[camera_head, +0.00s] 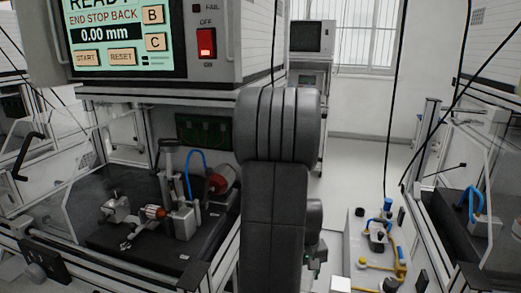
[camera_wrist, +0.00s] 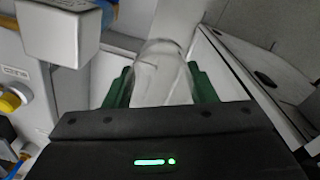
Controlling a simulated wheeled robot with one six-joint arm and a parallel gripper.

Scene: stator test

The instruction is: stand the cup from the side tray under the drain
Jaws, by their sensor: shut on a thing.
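My gripper (camera_wrist: 160,88) is shut on a clear, see-through cup (camera_wrist: 158,75). Its green fingers stand on both sides of the cup, and its dark body hides the cup's lower part in the wrist view. In the head view, only a small part of my gripper (camera_head: 317,258) shows behind my arm at the lower middle, and the cup cannot be made out there. I cannot tell the drain or the side tray for certain in either view.
A pale bench (camera_head: 352,240) with yellow, blue and black fittings is at the lower right. A test machine (camera_head: 150,212) with a readout panel (camera_head: 122,32) stands at left. In the wrist view, a grey-white block (camera_wrist: 62,35) and a yellow knob (camera_wrist: 10,101) are at left.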

